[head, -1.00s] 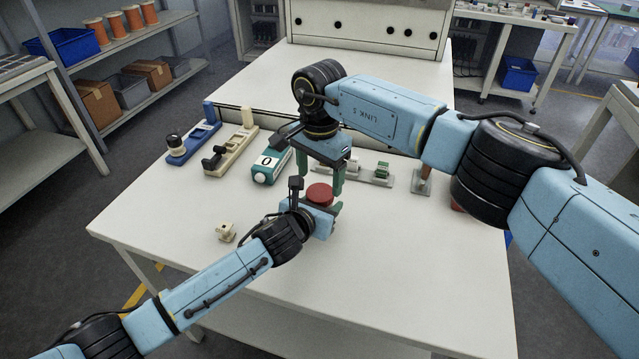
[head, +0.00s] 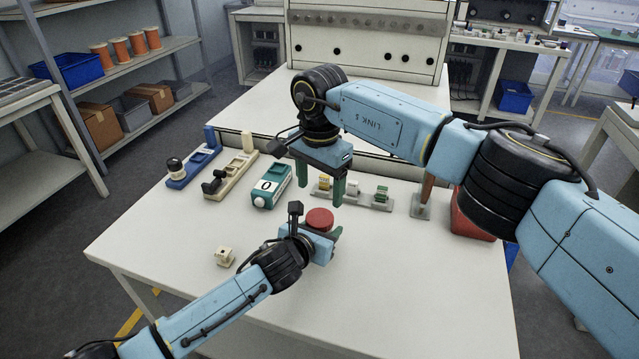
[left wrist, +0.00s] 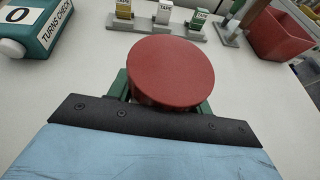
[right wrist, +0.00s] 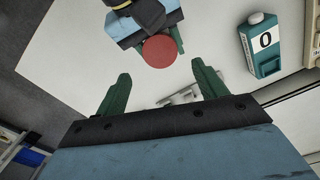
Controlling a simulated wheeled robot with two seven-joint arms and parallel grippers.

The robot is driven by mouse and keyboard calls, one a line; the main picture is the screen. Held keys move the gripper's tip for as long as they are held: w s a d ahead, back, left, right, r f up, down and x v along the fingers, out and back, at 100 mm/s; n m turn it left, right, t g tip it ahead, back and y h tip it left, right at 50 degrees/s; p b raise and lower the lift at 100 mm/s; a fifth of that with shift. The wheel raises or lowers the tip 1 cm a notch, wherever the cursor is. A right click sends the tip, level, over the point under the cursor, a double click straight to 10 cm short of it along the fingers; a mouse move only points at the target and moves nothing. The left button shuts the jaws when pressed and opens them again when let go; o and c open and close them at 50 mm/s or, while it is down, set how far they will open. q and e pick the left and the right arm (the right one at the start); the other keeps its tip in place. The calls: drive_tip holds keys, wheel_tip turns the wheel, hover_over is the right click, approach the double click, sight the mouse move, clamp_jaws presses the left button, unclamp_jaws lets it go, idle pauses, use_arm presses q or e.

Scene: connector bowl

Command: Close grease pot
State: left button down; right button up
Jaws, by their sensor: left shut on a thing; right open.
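The grease pot shows as a round red lid (head: 320,219), seen from above; it also shows in the left wrist view (left wrist: 171,70) and the right wrist view (right wrist: 160,50). My left gripper (head: 322,236) is shut on the pot, with green fingers on either side below the red top. The pot body is mostly hidden, so I cannot tell how tightly the lid is seated. My right gripper (head: 320,190) is open and empty, above and behind the lid, pointing down. Its two green fingers are wide apart in the right wrist view (right wrist: 160,75).
A teal counter box (head: 273,186) reading 0 stands behind left. Blue (head: 194,168) and cream (head: 231,175) fixtures lie farther left. A small cream block (head: 225,257) sits left. Tape holders (head: 352,196) and a red bin (head: 472,218) stand behind right. The front table is clear.

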sight(320, 217)
wheel_tip(320, 217, down, 8)
drive_tip(key=shift+r, duration=0.2)
idle(0.3)
drive_tip(key=c, duration=1)
drive_tip(key=o, duration=1)
drive_tip(key=shift+o, duration=0.2)
drive_tip(key=shift+r, duration=0.1)
drive_tip(key=shift+r, duration=2.2)
drive_tip(key=shift+o, duration=0.5)
